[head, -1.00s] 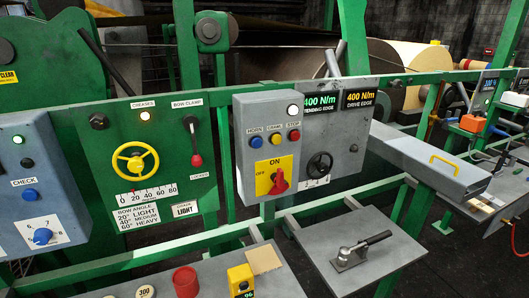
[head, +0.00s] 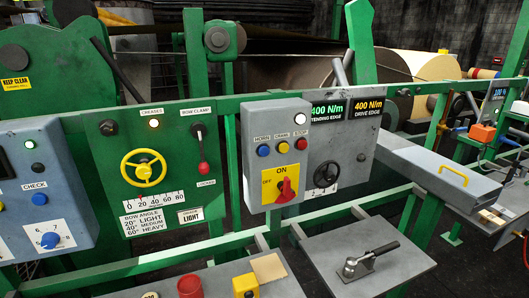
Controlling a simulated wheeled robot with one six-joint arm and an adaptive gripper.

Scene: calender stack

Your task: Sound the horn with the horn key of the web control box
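The web control box (head: 258,125) is a grey box on the green rail near the middle of the head view. Its blue horn key (head: 263,151) is at the left of a row, under a label reading HORN. A yellow crawl button (head: 283,148) and a red stop button (head: 302,145) are to its right. Below them is a red switch (head: 287,190) on a yellow ON/OFF plate. A white lamp at the top right of the box is lit. My gripper is not in view.
A green panel (head: 118,165) with a yellow handwheel (head: 143,168) and red-knobbed lever (head: 203,166) is left of the box. Tension displays (head: 348,108) are on its right. A lever (head: 370,258) sits on the right plate.

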